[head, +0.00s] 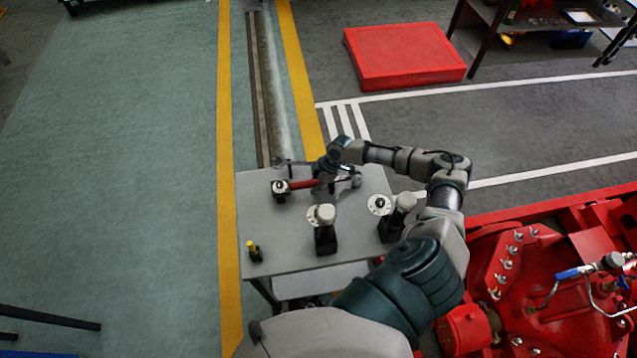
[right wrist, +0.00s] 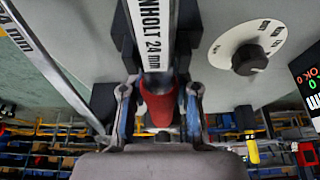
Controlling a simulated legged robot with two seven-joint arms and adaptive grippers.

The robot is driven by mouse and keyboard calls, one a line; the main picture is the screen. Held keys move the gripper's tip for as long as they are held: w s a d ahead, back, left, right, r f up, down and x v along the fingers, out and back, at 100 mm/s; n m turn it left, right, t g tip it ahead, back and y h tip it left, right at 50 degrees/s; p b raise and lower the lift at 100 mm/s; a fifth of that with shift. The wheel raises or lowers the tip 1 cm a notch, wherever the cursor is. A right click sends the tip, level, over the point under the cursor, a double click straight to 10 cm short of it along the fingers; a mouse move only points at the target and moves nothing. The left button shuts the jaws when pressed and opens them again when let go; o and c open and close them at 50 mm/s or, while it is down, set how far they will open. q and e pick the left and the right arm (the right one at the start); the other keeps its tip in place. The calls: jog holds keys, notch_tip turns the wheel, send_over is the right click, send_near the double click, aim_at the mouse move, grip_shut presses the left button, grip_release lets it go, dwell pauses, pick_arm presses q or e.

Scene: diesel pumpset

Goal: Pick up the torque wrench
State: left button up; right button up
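The torque wrench (head: 303,184) is at the back left of the grey table in the head view, with a red handle and a dark head to its left. My right gripper (head: 325,172) is at the handle's right end. My left gripper is not in view.
The table (head: 285,235) also holds a black tool with a pale round top (head: 325,230), a similar one (head: 398,215) and a small yellow-topped item (head: 252,250). The red pumpset (head: 530,270) stands close at the right. A red platform (head: 404,55) lies behind.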

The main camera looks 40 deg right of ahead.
aim_at(315, 180)
jog(key=shift+a, duration=0.1)
grip_shut()
jog(key=shift+w, duration=0.1)
jog(key=shift+d+r, duration=0.2)
jog(key=shift+d, duration=0.05)
notch_tip(315, 180, up, 10)
jog(key=shift+a+f, duration=0.1)
jog(key=shift+f, duration=0.05)
jog(key=shift+o, duration=0.7)
grip_release()
grip_shut()
